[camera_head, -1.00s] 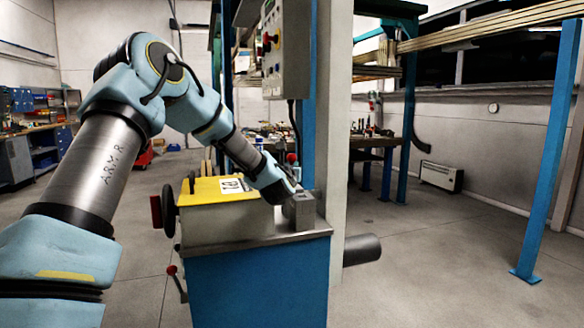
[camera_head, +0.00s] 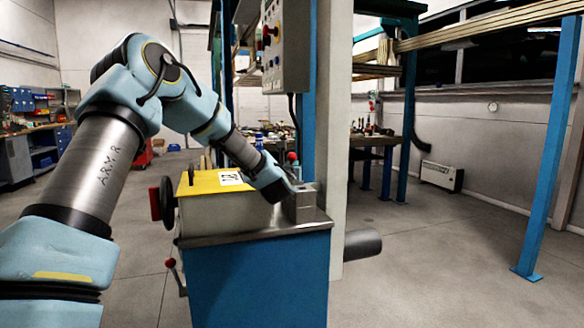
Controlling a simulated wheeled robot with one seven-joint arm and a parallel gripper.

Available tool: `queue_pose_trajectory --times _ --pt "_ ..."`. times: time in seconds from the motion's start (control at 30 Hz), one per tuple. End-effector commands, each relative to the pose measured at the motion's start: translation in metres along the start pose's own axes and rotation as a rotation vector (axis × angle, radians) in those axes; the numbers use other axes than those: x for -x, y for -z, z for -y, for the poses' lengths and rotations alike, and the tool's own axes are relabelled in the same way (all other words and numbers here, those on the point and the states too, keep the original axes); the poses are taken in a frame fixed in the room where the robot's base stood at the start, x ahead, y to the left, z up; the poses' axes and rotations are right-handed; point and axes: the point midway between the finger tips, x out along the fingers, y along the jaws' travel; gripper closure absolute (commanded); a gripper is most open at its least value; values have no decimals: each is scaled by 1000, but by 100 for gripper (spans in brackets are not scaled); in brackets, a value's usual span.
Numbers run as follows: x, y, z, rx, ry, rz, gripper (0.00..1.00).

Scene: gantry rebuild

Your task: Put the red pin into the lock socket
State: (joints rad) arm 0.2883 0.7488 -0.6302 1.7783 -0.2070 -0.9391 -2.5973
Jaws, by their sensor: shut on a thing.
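My gripper (camera_head: 291,188) is at the end of the arm, low over the right part of the blue cabinet's metal top. It points down and right, close beside a grey metal block (camera_head: 304,206) at the top's right end. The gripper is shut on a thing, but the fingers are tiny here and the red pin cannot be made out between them. I cannot tell whether the gripper touches the block. The lock socket's opening is not clearly visible; the block may hold it.
The blue cabinet (camera_head: 262,283) carries a yellow-topped box (camera_head: 212,184) with a dark handwheel (camera_head: 167,207) on its left. A red knob (camera_head: 292,157) shows just behind the gripper. A control box (camera_head: 286,45) hangs above, beside a pale column (camera_head: 337,150).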

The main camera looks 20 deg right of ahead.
Motion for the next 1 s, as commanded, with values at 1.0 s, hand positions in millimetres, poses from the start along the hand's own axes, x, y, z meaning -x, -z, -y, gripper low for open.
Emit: queue_pose_trajectory --times 1.0 --pt "1 27 -5 1 -5 -19 100"
